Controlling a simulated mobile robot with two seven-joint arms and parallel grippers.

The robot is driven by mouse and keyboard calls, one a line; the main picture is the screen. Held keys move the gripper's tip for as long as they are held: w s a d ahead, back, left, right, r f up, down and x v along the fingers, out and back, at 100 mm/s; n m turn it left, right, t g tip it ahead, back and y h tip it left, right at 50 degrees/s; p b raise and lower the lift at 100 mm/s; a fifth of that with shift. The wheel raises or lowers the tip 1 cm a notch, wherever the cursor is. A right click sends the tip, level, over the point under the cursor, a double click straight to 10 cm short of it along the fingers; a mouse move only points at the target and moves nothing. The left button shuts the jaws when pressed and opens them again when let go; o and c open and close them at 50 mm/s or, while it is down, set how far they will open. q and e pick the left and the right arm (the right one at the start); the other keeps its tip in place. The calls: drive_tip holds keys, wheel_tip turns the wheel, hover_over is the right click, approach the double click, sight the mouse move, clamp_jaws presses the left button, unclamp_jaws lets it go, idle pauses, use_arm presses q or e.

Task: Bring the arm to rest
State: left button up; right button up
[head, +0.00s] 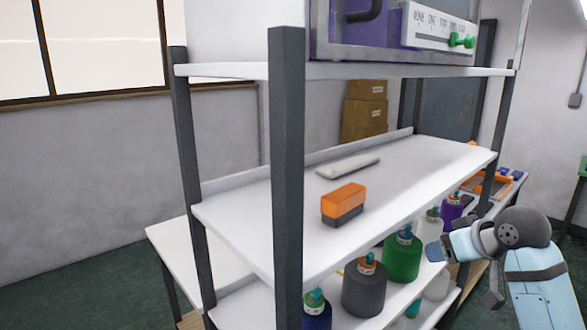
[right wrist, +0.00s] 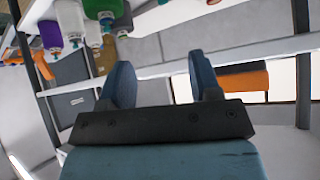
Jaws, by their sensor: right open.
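My right arm comes in from the right in the head view, and its gripper (head: 438,250) is beside the shelf rack's lower level, near the thread cones. In the right wrist view the gripper (right wrist: 162,82) shows two blue fingers spread apart with nothing between them. My left gripper is in neither view.
The middle shelf (head: 420,165) holds an orange and dark grey block (head: 344,203) and a flat pale bar (head: 348,167). A dark post (head: 288,180) rises in front.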

drive_tip(key=s+a+f+g+h, duration=0.2)
drive_tip(key=s+a+f+g, duration=0.15)
drive_tip(key=s+f, duration=1.8)
drive_tip(key=s+a+f+m+g+h, duration=0.15)
drive_tip(key=s+f, duration=0.35)
drive_tip(key=s, duration=0.8)
drive_tip(key=w+a+f+t+y+p, duration=0.1)
drive_tip(key=w+a+f+t, duration=0.1)
drive_tip(key=f, duration=0.3)
drive_tip(key=w+a+f+n+t+y+p, duration=0.1)
drive_tip(key=w+a+f+t+y, duration=0.1)
drive_tip(key=w+a+f+t, duration=0.1)
wheel_tip(320, 180, down, 3)
drive_tip(key=shift+w+a+r+t+p, duration=0.15)
drive_tip(key=shift+a+t+p, duration=0.25)
drive_tip(key=shift+t, duration=0.7)
